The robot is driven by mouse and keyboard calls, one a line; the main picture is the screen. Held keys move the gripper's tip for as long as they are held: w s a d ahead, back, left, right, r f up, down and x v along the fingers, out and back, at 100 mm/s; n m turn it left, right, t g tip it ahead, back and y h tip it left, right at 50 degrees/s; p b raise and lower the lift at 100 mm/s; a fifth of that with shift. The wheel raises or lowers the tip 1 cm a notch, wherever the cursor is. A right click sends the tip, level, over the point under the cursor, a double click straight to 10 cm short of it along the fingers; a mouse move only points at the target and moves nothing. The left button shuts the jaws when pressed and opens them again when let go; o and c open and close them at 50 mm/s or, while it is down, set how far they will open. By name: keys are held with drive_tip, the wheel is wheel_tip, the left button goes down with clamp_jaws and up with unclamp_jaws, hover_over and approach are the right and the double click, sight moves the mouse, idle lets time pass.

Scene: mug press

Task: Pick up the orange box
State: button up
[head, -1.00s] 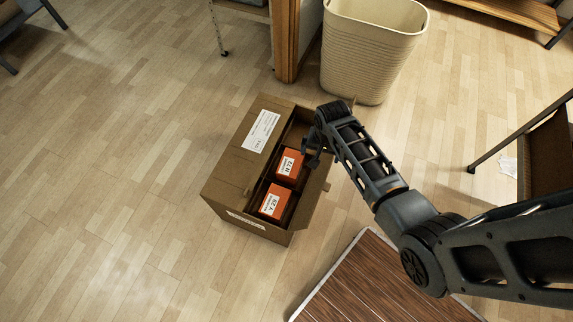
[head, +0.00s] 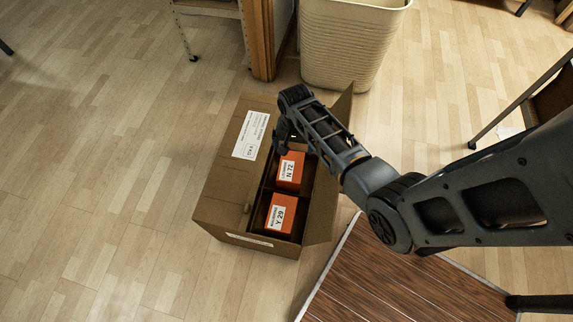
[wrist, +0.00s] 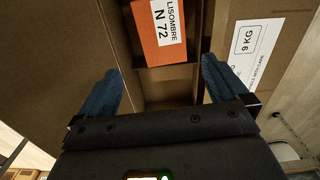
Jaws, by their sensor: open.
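Two orange boxes lie inside an open brown carton (head: 222,205) on the floor. The orange box labelled N 72 (head: 297,170) is in the middle compartment. The orange box labelled Y 29 (head: 272,224) is in the near compartment. My gripper (head: 283,140) is open and empty over the far part of the carton, just beyond the N 72 box. In the wrist view, the N 72 box (wrist: 154,48) shows at the top, ahead of the fingers. The blue-grey fingers (wrist: 162,80) stand apart over a compartment that looks empty, with the carton's walls close by. The Y 29 box is outside the wrist view.
A beige bin (head: 350,45) and a wooden cabinet edge (head: 262,40) stand behind the carton. A dark wood-slat mat (head: 395,275) lies at right. The floor at left is clear.

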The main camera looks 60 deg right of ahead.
drive_tip(key=b, duration=0.8)
approach(291, 170)
drive_tip(key=f, duration=0.2)
drive_tip(key=d+f, duration=0.1)
drive_tip(key=w+f, duration=0.1)
drive_tip(key=f, duration=0.1)
drive_tip(key=shift+w+d+f, duration=0.1)
drive_tip(key=shift+d+f, duration=0.2)
drive_tip(key=shift+d, duration=0.05)
drive_tip(key=shift+s+a+f+b, duration=0.1)
drive_tip(key=shift+f+b, duration=0.55)
drive_tip(key=shift+f, duration=1.25)
drive_tip(key=shift+s+a+f+b, duration=0.1)
drive_tip(key=shift+f+b, duration=0.5)
drive_tip(key=shift+f, duration=1.3)
drive_tip(key=shift+c, duration=0.3)
drive_tip(key=c, duration=0.8)
